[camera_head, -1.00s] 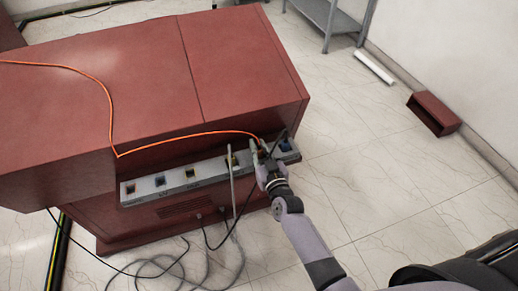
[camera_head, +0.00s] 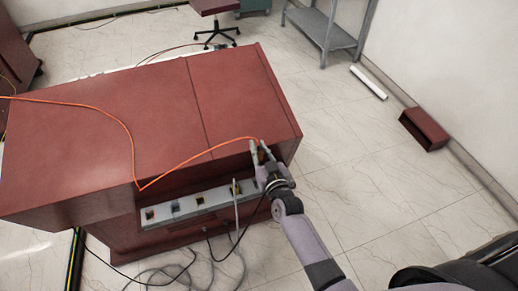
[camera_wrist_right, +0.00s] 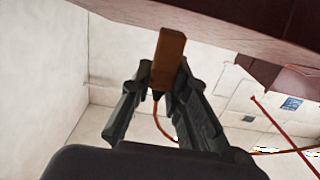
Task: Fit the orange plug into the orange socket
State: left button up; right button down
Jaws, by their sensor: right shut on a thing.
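The orange plug (camera_wrist_right: 168,60) stands between the fingertips of my right gripper (camera_wrist_right: 158,88) in the right wrist view, its block end pointing up past the fingers. In the head view my right gripper (camera_head: 259,152) is shut on it by the cabinet's right end, above the socket strip. The orange cable (camera_head: 190,160) runs from the gripper across the cabinet top. The grey socket strip (camera_head: 187,206) has several openings; its right end is hidden by my gripper. I cannot tell which opening is the orange socket. My left gripper is not in view.
The red cabinet (camera_head: 130,100) fills the left and middle. A grey cable (camera_head: 236,207) rises from the strip beside my gripper. Black and grey cables lie on the floor below. The floor to the right is clear up to a red box (camera_head: 424,130) by the wall.

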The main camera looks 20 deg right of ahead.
aim_at(167, 213)
jog(key=j, duration=2)
